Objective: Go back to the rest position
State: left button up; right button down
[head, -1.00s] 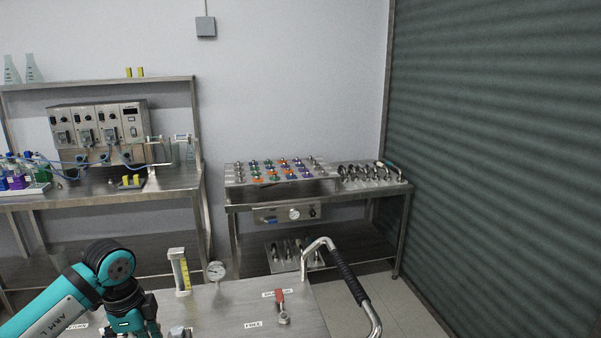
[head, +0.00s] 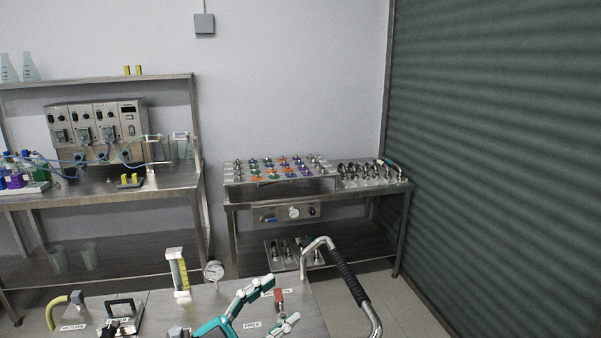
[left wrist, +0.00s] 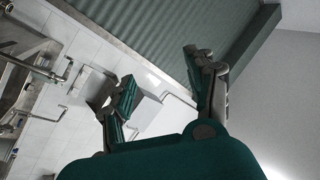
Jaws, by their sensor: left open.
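My left gripper (head: 281,300) is low in the middle of the head view, over the steel top of the cart (head: 210,300). Its teal fingers are spread apart with nothing between them that I can see as held. In the left wrist view the two fingers (left wrist: 160,66) also stand apart and empty, with the floor and the green shutter beyond. The red-handled valve (head: 280,296) on the cart top shows close beside the fingers; I cannot tell the gap. My right gripper is in neither view.
A gauge (head: 213,271) and a yellow-scaled flowmeter (head: 178,272) stand on the cart near my arm. The cart's black-gripped handle (head: 349,277) rises at right. Behind are a bench with coloured fittings (head: 280,168) and a left bench with a pump unit (head: 97,128).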

pick_arm(q)
jog(key=w+a+f+n+t+y, duration=0.1)
jog(key=a+f+n+t+y, duration=0.25)
jog(key=a+n+y, duration=0.3)
jog(key=w+a+f+n+t+y, duration=0.1)
jog(key=a+f+n+t+y, duration=0.1)
jog(key=a+n+t+y, duration=0.4)
jog(key=s+a+f+n+g+y, duration=0.45)
jog(key=f+g+y, duration=0.2)
jog(key=f, duration=0.25)
jog(key=s+f+m+g+h, duration=0.1)
jog(key=s+f+g, duration=0.55)
jog(key=s, duration=0.45)
jog(key=s+f+m+g, duration=0.1)
jog(key=s+f+g, duration=0.4)
jog(key=s+f, duration=0.4)
jog(key=s+f+g, duration=0.1)
jog(key=s+f, duration=0.1)
jog(key=f, duration=1.1)
jog(key=s+f, duration=0.2)
jog(key=f, duration=1.1)
jog(key=s+a+f+g, duration=0.1)
jog(key=s+a+f, duration=0.1)
jog(key=s+f, duration=1.2)
jog(key=shift+s+f, duration=0.4)
jog(key=shift+s, duration=0.15)
